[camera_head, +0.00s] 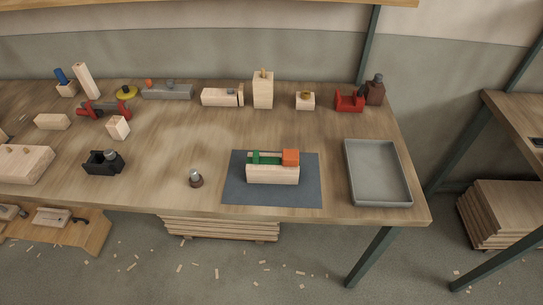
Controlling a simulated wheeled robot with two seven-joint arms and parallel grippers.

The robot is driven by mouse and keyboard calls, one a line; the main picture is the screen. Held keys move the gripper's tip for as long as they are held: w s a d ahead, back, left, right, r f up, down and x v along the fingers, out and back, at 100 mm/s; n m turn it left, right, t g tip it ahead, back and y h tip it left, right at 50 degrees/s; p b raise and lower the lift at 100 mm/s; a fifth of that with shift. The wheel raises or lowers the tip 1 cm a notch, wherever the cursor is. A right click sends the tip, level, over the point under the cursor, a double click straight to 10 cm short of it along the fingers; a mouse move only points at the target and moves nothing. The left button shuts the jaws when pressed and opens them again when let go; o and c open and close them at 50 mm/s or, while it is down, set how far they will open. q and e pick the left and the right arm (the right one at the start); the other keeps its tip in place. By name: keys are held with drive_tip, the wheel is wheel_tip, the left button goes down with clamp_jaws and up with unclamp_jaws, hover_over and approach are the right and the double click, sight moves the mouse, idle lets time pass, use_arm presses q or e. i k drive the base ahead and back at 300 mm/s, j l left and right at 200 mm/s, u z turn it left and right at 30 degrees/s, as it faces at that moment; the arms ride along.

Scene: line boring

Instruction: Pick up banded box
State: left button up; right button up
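No thing is plainly a banded box. A pale wooden block (272,174) with a green piece (266,158) and an orange block (291,157) on top sits on a dark grey mat (235,190) near the table's front edge. A pale wooden block (216,97) at the back has a darker strip near its right end. I cannot tell which of these is the banded box. Neither of my grippers is in view.
An empty grey tray (378,199) lies right of the mat on the wooden table (200,140). A small dark knobbed piece (196,179) and a black tool (103,163) stand to the left. Several tools and blocks line the back. The table's middle is clear.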

sight(260, 173)
drive_tip(key=k+z, duration=0.35)
drive_tip(key=k+l+z, duration=0.1)
drive_tip(key=k+z, duration=0.25)
drive_tip(key=k+l+z, duration=0.35)
drive_tip(key=k+j, duration=0.05)
drive_tip(key=j, duration=0.05)
